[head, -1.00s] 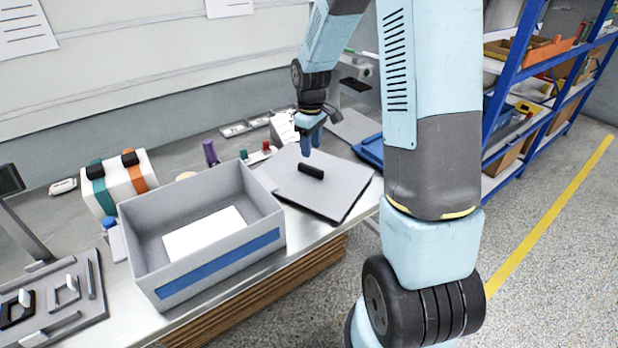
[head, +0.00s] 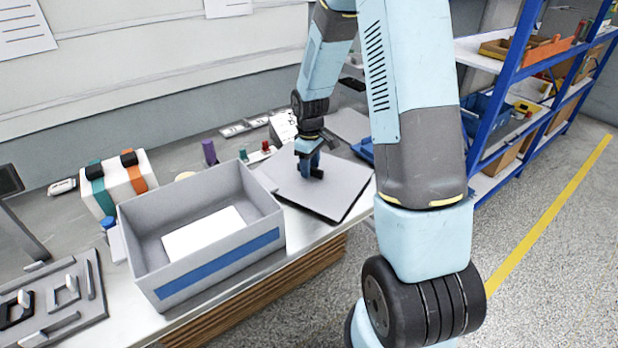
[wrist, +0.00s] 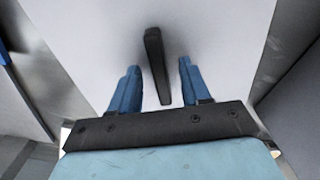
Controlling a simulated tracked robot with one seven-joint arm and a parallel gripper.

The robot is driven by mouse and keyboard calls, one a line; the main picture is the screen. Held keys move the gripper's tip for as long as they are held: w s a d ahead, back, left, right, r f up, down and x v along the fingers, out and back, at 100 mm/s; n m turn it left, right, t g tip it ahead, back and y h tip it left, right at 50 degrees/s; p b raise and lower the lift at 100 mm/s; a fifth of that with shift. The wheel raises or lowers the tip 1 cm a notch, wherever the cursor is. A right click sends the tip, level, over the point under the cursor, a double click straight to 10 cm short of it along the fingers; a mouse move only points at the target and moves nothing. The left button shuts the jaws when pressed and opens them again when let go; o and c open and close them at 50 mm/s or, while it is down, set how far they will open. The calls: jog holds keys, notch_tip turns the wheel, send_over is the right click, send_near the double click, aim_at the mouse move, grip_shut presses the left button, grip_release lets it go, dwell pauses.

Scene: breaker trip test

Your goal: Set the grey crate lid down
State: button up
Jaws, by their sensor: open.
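The grey crate lid (head: 337,190) lies flat on the bench, just right of the open grey crate (head: 205,271). Its black bar handle (wrist: 155,60) stands up from the middle of the lid in the wrist view. My gripper (head: 311,172) is low over the lid at the handle. In the wrist view my gripper (wrist: 157,82) is open, with one blue finger on each side of the handle and a gap on both sides. In the head view the fingers hide part of the handle.
A white sheet (head: 203,232) lies in the crate. A white box with green and orange bands (head: 122,183) stands behind it. A purple object (head: 209,152) stands near the crate's back. A blue shelf rack (head: 510,100) is at right; the floor before it is clear.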

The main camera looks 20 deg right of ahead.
jog(key=shift+c, duration=0.5)
grip_shut()
jog(key=shift+r, duration=0.15)
